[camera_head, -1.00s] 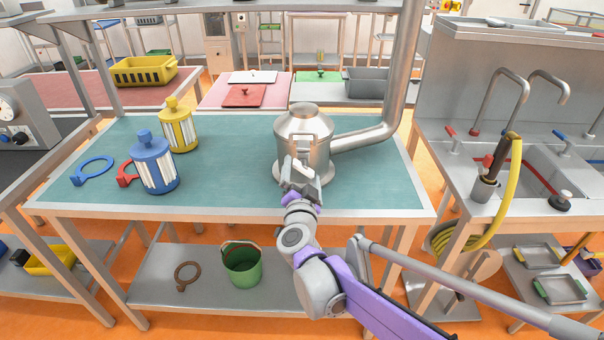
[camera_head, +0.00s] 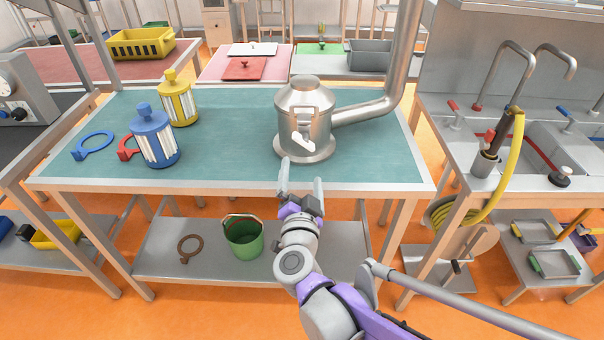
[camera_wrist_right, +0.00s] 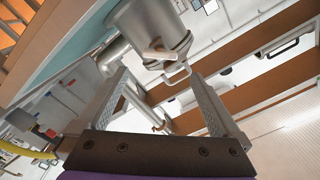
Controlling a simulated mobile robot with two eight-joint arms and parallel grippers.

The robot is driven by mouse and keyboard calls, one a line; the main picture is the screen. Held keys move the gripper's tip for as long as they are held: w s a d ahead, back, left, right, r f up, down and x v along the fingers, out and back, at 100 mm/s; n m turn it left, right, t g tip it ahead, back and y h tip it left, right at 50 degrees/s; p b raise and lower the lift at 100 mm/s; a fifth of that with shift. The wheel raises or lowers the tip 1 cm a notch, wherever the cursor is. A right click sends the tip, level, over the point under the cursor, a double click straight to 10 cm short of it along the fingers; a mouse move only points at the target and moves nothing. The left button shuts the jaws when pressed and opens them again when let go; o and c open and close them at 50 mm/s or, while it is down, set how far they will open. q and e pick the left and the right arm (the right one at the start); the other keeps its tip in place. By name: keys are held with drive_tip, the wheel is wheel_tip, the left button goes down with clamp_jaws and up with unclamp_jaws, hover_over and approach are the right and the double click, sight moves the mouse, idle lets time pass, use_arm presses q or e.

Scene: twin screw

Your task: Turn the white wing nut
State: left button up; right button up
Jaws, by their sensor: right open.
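The white wing nut (camera_head: 303,142) is on the lower front of the metal vessel (camera_head: 305,105). It lies slanted, from upper left down to the right. It also shows in the right wrist view (camera_wrist_right: 158,52), in front of the vessel (camera_wrist_right: 145,20). My right gripper (camera_head: 301,172) is open and empty, its fingers pointing up toward the vessel near the table's front edge. In the wrist view the two fingertips (camera_wrist_right: 158,76) are spread wide, with the wing nut beyond the gap between them, apart from both. My left gripper is not in view.
A metal pipe (camera_head: 365,112) runs right from the vessel and then upward. Blue (camera_head: 155,138) and yellow (camera_head: 177,98) canisters stand left on the green tabletop (camera_head: 230,138). The tabletop between them and the vessel is clear. A sink (camera_head: 535,145) is at right.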

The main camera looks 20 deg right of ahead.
sight(304, 146)
drive_tip(key=shift+m, duration=0.3)
drive_tip(key=c, duration=0.4)
drive_tip(key=shift+m, duration=0.7)
drive_tip(key=shift+c, duration=1.4)
drive_tip(key=shift+d+m, duration=0.1)
drive_tip(key=shift+m, duration=1)
drive_tip(key=shift+c, duration=0.8)
drive_tip(key=w+d+m, duration=0.1)
drive_tip(key=w+m, duration=0.2)
drive_tip(key=m, duration=0.1)
drive_tip(key=w+d+m, duration=0.1)
drive_tip(key=w+m, duration=0.3)
drive_tip(key=m, duration=0.1)
drive_tip(key=w+d+m+b, duration=0.1)
drive_tip(key=w+m, duration=0.2)
drive_tip(key=m, duration=0.1)
drive_tip(key=shift+w+d+m, duration=0.1)
drive_tip(key=shift+w+m, duration=0.1)
drive_tip(key=shift+m, duration=0.2)
drive_tip(key=shift+r, duration=0.1)
clamp_jaws()
